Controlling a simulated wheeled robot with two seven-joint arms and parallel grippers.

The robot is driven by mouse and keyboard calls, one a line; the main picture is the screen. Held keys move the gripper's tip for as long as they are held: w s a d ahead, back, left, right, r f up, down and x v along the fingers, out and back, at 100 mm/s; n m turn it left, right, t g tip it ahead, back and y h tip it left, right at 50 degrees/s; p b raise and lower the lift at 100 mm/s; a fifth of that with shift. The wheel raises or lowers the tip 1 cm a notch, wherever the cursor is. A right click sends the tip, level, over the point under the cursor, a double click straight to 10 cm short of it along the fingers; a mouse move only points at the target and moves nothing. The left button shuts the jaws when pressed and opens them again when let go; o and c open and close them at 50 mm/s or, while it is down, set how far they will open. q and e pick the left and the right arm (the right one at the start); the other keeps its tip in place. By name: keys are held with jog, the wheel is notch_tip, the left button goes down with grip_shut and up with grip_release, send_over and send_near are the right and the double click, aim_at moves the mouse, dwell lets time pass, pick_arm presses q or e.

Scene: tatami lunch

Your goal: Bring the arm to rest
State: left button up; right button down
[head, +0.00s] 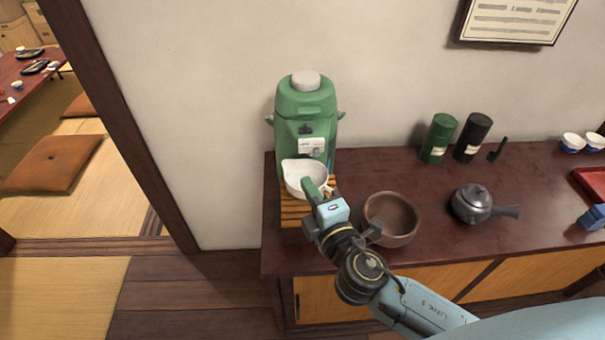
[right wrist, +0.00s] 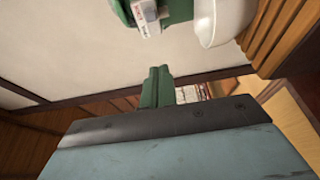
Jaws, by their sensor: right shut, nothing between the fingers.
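My right arm (head: 405,303) reaches in from the lower right of the head view. My right gripper (head: 311,185) is at the front of the white spouted bowl (head: 298,171), overlapping its rim in the picture. I cannot tell whether they touch. In the right wrist view the green fingers (right wrist: 158,82) are together with nothing between them. The white bowl also shows at the top right there (right wrist: 222,18), apart from the fingers in that picture. My left gripper is not in view.
The bowl stands on a slatted wooden stand (head: 294,211) below a green dispenser (head: 305,108). Right of the gripper are a brown bowl (head: 401,208) and a dark teapot (head: 470,200) on the counter (head: 545,225). Green (head: 438,138) and black (head: 472,137) canisters stand behind.

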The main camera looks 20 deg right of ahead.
jog(key=shift+s+d, duration=0.1)
jog(key=shift+s, duration=0.65)
